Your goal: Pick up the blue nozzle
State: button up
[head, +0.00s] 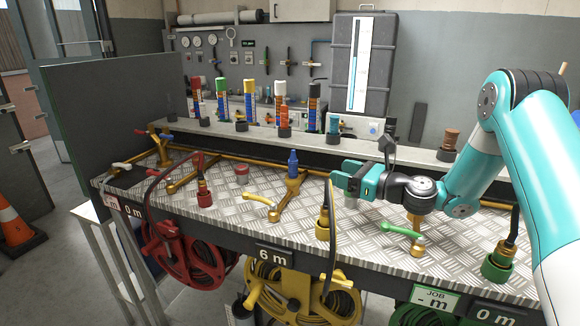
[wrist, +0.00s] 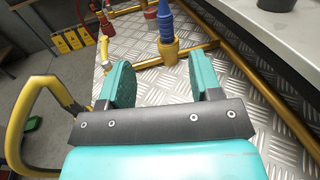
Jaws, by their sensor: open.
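The blue nozzle (head: 293,163) stands upright on a brass fitting (head: 289,187) at the middle of the checker-plate bench. In the wrist view the blue nozzle (wrist: 166,22) is beyond the fingertips, above an orange-yellow collar, with its top cut off by the frame edge. My gripper (head: 342,184) is to the right of the nozzle in the head view, apart from it. In the wrist view my gripper (wrist: 160,78) is open, with its two teal fingers spread and bare bench plate between them.
A yellow hose coupling (head: 323,222) stands at the bench's front, its hose arching up near my gripper. A red coupling (head: 204,196) and yellow lever (head: 260,201) are to the left. Hose reels (head: 180,256) hang below.

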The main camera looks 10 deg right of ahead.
aim_at(297, 167)
jog(key=f, duration=0.1)
jog(key=f+b, duration=0.1)
jog(key=f, duration=0.1)
jog(key=shift+w+m, duration=0.2)
jog(key=shift+m, duration=0.1)
jog(key=p+x, duration=0.1)
jog(key=x, duration=0.4)
jog(key=p+x, duration=0.1)
jog(key=x, duration=0.4)
jog(key=shift+w+a+r+p, duration=0.1)
jog(key=shift+w+r+p, duration=0.1)
jog(key=shift+w+p, duration=0.15)
jog(key=p+x, duration=0.1)
jog(key=x, duration=0.5)
jog(key=shift+w+a, duration=0.1)
jog(key=shift+w, duration=0.1)
jog(key=shift+c, duration=0.4)
grip_shut()
